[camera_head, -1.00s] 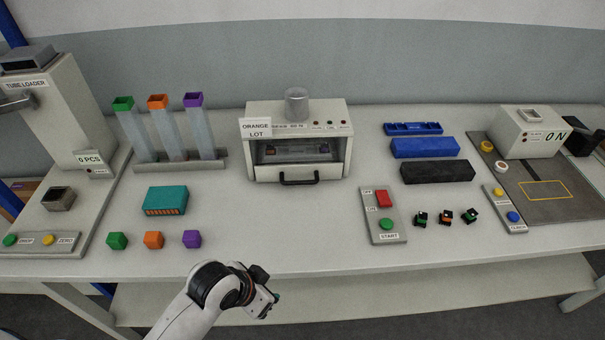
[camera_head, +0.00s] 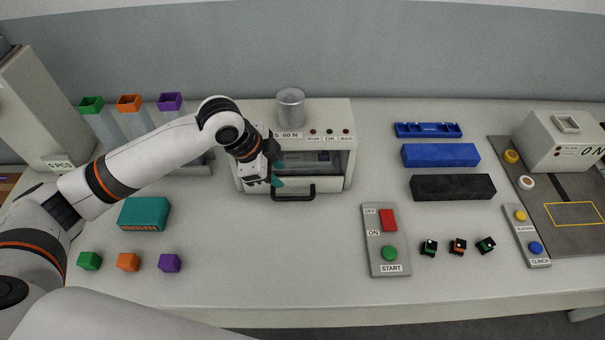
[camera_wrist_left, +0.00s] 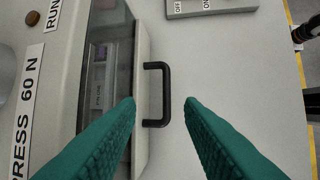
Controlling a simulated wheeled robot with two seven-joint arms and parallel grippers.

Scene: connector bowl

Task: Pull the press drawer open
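The press (camera_head: 345,147) is a white box with a grey cylinder on top, at the back middle of the table. Its drawer front (camera_head: 326,184) carries a black handle (camera_head: 294,193), and the drawer looks shut. In the left wrist view the handle (camera_wrist_left: 164,94) lies between and ahead of two teal fingertips. My left gripper (camera_head: 278,175) is open and empty at the press front, just left of the handle in the head view. The fingers (camera_wrist_left: 160,108) stand apart on either side of the handle and do not visibly touch it. My right gripper is not in view.
A control panel (camera_head: 385,240) with START button stands right of the press. Blue and black blocks (camera_head: 440,155) lie further right. A teal box (camera_head: 144,214) and coloured cubes (camera_head: 128,262) lie at left, below my left arm. The table in front of the drawer is clear.

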